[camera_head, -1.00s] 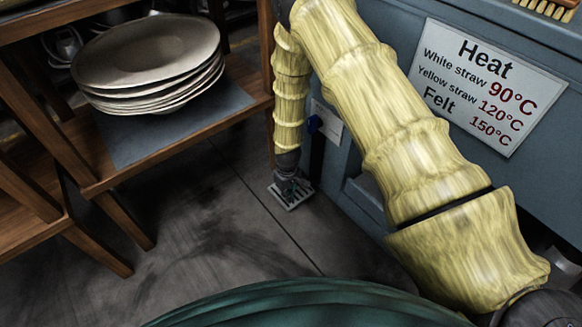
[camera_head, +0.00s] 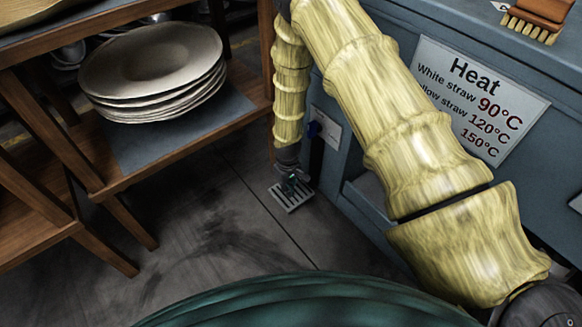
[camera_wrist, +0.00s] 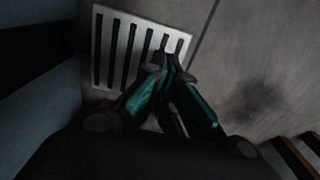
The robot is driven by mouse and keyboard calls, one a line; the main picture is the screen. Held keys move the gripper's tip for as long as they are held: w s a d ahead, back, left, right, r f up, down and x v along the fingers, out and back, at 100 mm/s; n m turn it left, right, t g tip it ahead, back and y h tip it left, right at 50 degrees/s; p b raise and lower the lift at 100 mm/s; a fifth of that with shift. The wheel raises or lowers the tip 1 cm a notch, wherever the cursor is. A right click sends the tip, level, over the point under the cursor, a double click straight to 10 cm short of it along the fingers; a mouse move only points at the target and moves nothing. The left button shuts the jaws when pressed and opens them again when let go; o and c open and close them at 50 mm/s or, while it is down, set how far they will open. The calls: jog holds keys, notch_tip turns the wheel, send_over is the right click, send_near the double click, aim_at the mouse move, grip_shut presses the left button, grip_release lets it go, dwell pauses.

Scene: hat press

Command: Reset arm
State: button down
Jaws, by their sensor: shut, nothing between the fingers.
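My gripper (camera_head: 290,185) hangs pointing down at the end of my yellow-sleeved arm, between the wooden shelf and the blue-grey machine. In the wrist view my gripper (camera_wrist: 170,62) has its teal fingers brought together at the tips, shut with nothing between them. Below it is a pale slotted floor grate (camera_head: 291,197), which also shows in the wrist view (camera_wrist: 112,48). The height of the fingertips above the grate is hard to tell.
A wooden shelf (camera_head: 180,138) on the left holds a stack of pale hat-like discs (camera_head: 150,65). The machine (camera_head: 400,40) on the right bears a heat sign (camera_head: 478,100) and a brush (camera_head: 538,18) on top. Dark floor (camera_head: 215,235) lies open between them.

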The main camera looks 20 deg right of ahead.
jog(key=shift+r, duration=0.55)
jog(key=shift+s+f, duration=0.1)
jog(key=shift+s, duration=0.05)
jog(key=s+d+r+m+p, duration=0.2)
jog(key=s, duration=1.6)
jog(key=s+d+r+m+p, duration=0.1)
jog(key=s+r+m+p, duration=0.1)
jog(key=s, duration=1.6)
notch_tip(320, 180, up, 38)
jog(key=p, duration=3.7)
jog(key=shift+d+f, duration=0.2)
jog(key=shift+f, duration=0.05)
